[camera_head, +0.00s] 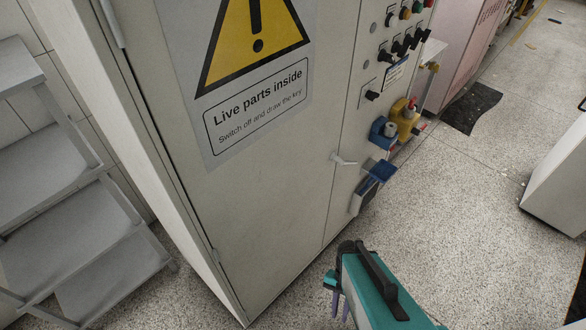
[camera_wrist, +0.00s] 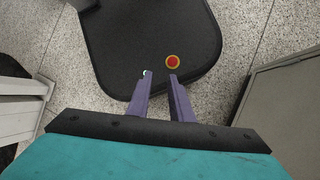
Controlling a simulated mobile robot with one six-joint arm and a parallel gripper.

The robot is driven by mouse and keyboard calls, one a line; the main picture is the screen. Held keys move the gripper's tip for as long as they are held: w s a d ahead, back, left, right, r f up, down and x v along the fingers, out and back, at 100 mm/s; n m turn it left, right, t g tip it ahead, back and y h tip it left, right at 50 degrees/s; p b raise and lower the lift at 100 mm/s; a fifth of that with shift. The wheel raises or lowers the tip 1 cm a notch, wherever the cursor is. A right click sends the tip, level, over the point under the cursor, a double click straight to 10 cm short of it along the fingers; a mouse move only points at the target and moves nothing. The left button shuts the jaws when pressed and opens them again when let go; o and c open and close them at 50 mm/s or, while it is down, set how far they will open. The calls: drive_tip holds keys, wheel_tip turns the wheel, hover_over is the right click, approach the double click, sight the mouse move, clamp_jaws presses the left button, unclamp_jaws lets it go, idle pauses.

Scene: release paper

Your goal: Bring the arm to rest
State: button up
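My gripper (camera_head: 339,309) is at the bottom of the head view, in front of a tall cabinet and over the speckled floor. Its teal body is in sight, with the purple fingers partly hidden beneath it. In the wrist view my gripper (camera_wrist: 160,74) points away from the camera, with a narrow gap between its two purple fingers. Nothing shows between the fingers, and they hold nothing that I can see.
The grey cabinet (camera_head: 262,190) with a warning sign (camera_head: 254,75) stands close by. Knobs and yellow and blue sockets (camera_head: 405,122) stick out on its right. Grey shelving (camera_head: 75,240) is at left. Open floor (camera_head: 465,225) lies at right, before a white block (camera_head: 565,180).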

drive_tip(key=shift+w+d+n+h, duration=0.1)
drive_tip(key=shift+d+n, duration=0.05)
drive_tip(key=shift+n, duration=0.95)
drive_tip(key=shift+w+d+n+h, duration=0.1)
drive_tip(key=shift+d+n, duration=0.1)
drive_tip(key=shift+n, duration=0.9)
drive_tip(key=shift+d+n+h, duration=0.1)
drive_tip(key=shift+d+n, duration=0.05)
drive_tip(key=shift+n, duration=0.95)
